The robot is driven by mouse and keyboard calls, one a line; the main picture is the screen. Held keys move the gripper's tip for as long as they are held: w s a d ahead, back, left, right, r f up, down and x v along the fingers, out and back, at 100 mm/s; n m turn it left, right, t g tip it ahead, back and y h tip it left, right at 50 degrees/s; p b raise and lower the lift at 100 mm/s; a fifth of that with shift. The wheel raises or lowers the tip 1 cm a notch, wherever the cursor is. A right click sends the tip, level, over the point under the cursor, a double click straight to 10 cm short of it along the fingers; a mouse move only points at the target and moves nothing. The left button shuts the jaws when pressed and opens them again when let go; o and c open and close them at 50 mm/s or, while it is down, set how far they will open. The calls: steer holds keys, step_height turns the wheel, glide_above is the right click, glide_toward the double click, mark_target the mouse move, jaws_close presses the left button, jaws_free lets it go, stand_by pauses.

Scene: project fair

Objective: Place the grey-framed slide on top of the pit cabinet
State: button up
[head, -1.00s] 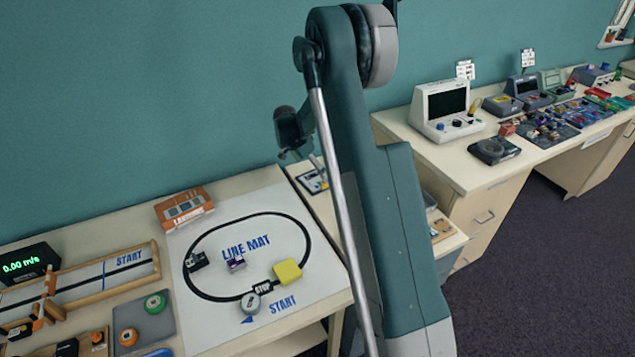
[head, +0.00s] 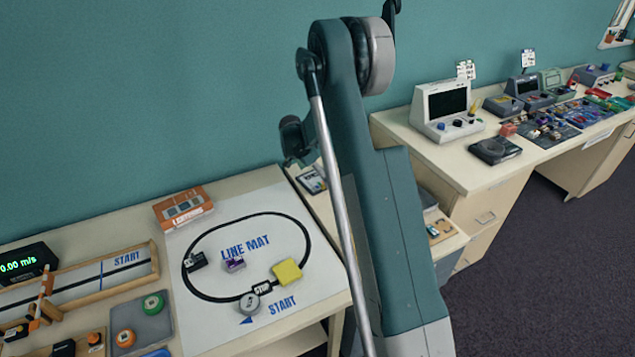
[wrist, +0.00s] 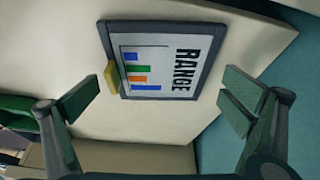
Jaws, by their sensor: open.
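The grey-framed slide (wrist: 165,60) lies flat on a cream top (wrist: 215,45) in the wrist view. It has a white face with "RANGE", coloured bars and a yellow tab on its left edge. My gripper (wrist: 161,88) is open, one finger to either side of the slide and apart from it. In the head view the slide (head: 312,181) shows partly beside my arm, on a cream top between the two tables. That top looks like the pit cabinet's, but my arm hides much of it. My fingers are mostly hidden there.
The line mat (head: 235,310) on the left table holds small robots and a yellow block (head: 287,271). An orange box (head: 183,208) stands behind. The right table bears a monitor unit (head: 447,110) and several devices. A green object (wrist: 20,112) shows at the wrist view's left edge.

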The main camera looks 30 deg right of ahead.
mark_target(317, 180)
steer(key=shift+c, duration=0.2)
steer(key=c, duration=1)
steer(key=shift+r, duration=0.1)
step_height(317, 180, up, 10)
steer(key=shift+f+p, duration=0.1)
steer(key=shift+p, duration=0.95)
steer(key=shift+c, duration=0.2)
